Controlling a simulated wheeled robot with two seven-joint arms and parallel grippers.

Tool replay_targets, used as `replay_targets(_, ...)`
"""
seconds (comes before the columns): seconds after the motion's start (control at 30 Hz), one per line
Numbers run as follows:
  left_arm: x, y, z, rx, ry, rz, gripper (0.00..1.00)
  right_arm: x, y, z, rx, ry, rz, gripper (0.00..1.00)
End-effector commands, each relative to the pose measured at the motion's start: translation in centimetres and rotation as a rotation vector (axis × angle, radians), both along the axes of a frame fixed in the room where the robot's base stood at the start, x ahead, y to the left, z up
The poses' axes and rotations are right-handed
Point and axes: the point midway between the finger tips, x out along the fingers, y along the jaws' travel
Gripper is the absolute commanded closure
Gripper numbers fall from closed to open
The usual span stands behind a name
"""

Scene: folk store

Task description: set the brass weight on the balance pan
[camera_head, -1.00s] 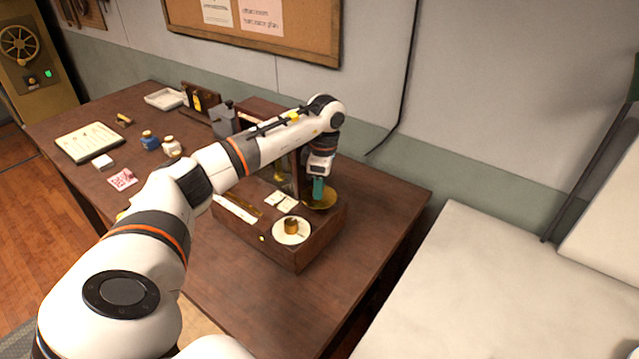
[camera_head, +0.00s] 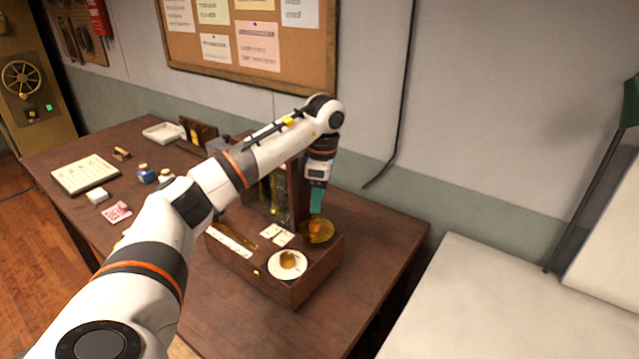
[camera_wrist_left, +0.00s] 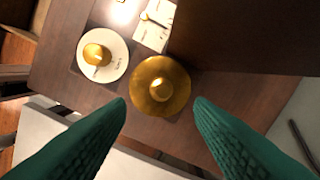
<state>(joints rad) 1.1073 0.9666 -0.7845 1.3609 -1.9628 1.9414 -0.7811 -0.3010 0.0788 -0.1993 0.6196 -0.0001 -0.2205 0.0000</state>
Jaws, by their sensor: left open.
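A small brass weight (camera_head: 316,225) stands upright on the round brass balance pan (camera_head: 328,238). In the left wrist view the weight (camera_wrist_left: 160,88) sits near the middle of the pan (camera_wrist_left: 160,65), with a bright highlight on top. My left gripper (camera_head: 316,206) is just above the weight, pointing down. In the left wrist view its green fingers (camera_wrist_left: 160,103) are spread wide, with nothing between them, and clear of the weight. My right gripper is not in view.
A white dish (camera_head: 275,268) holding another brass piece (camera_head: 288,259) sits beside the pan on the wooden balance base (camera_head: 300,292). A dark upright housing (camera_wrist_left: 240,35) stands close by. Cards, bottles and a tray (camera_head: 163,132) lie further left. The table's right end is clear.

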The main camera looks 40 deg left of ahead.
Motion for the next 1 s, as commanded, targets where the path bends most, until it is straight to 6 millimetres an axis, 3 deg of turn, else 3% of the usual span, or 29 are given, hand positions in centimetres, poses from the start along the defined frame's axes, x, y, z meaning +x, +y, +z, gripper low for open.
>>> replay_targets(0.13,0.2,-0.2,3.0,0.0,-0.004,-0.001,0.52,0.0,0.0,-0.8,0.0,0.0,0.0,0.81)
replay_targets(0.2,0.2,-0.2,4.2,0.001,-0.002,-0.001,0.52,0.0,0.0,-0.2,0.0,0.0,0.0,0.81)
replay_targets(0.3,0.2,-0.2,5.0,0.002,-0.001,0.0,0.52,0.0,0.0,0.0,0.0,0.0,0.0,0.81)
replay_targets(1.0,0.2,-0.3,5.3,0.0,0.001,-0.001,0.52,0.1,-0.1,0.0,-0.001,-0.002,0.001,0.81)
